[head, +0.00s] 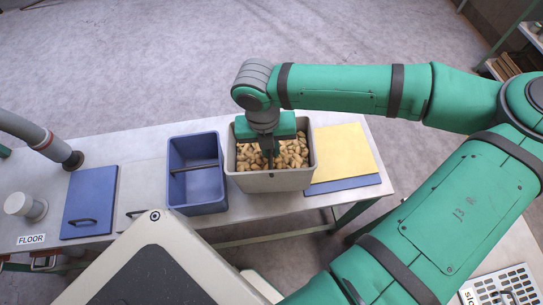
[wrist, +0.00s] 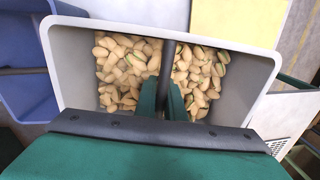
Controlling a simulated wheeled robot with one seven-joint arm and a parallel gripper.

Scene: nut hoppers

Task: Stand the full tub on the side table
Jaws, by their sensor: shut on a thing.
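The full tub (head: 272,181) is pale grey and holds many pistachios, at the middle of the long table (head: 345,195). It looks upright, and I cannot tell whether its base touches the table. My gripper (head: 270,160) points down into it. In the wrist view, my gripper (wrist: 168,100) is shut on the dark bar across the tub (wrist: 262,72), with nuts on both sides. A pale surface (head: 518,240) at the lower right has a sign (head: 469,297) starting "SI", cut off by the frame; this looks like the side table, partly hidden behind my arm.
An empty blue tub (head: 196,196) with a dark bar stands close left of the full tub. Yellow (head: 345,152) and blue boards lie at its right. A white perforated tray (head: 505,288) occupies the lower right.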

